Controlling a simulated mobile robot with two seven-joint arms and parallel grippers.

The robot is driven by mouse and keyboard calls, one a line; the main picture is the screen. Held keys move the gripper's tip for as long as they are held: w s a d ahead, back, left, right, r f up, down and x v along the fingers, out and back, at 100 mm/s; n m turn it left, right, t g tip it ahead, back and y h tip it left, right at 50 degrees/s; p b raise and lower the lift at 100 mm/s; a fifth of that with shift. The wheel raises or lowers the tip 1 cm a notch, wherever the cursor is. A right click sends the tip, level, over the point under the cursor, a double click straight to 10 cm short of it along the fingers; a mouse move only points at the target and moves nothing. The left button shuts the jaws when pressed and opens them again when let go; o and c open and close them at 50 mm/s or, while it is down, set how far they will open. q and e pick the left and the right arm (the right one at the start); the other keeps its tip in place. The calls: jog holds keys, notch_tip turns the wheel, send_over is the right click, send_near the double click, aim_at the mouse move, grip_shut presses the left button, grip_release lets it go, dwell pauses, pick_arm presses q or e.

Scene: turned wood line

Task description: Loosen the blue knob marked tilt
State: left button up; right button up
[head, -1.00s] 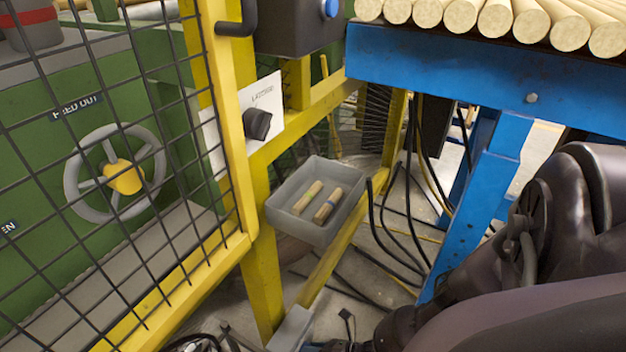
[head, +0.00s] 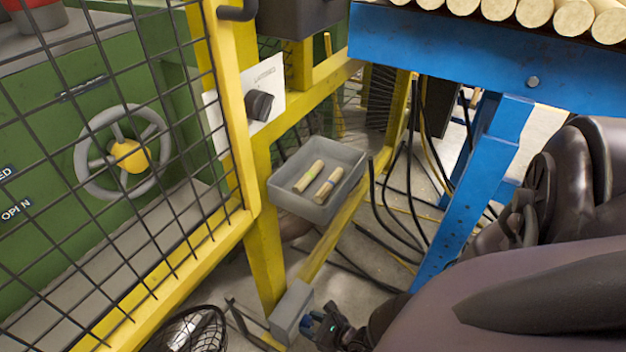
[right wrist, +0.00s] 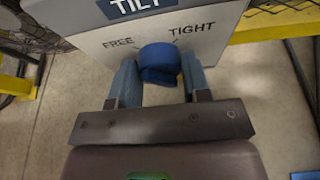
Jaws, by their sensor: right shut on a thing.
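The blue knob (right wrist: 160,64) shows in the right wrist view on the face of a grey box (right wrist: 205,45) with a dark TILT label (right wrist: 140,6). FREE and TIGHT are printed above the knob, with small tick marks. I cannot tell which mark the knob points to. My right gripper (right wrist: 158,80) is shut on the knob, one blue-grey finger on each side. In the head view my right gripper (head: 309,324) is low, against the grey box (head: 291,312) at the foot of the yellow frame. There the knob is not distinct from the fingers. My left gripper is not in view.
A yellow frame with black mesh (head: 247,180) stands at left, before a green machine with a handwheel (head: 113,152). A grey tray (head: 345,190) with two wooden pieces hangs above the box. Black cables (head: 395,220) hang beside a blue table leg (head: 470,190). A fan-like guard (head: 188,330) is below.

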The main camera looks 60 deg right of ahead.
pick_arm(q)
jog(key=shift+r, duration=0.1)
pick_arm(e)
jog(key=shift+n+h, duration=0.4)
dwell(0.3)
jog(key=o, duration=0.9)
jog(key=shift+s, duration=0.1)
jog(key=shift+s+r, duration=0.15)
jog(key=shift+s, duration=0.05)
pick_arm(q)
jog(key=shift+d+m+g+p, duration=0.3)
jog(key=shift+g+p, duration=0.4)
jog(key=shift+p, duration=0.85)
pick_arm(e)
jog(key=shift+v, duration=5.1)
jog(key=shift+a, duration=0.1)
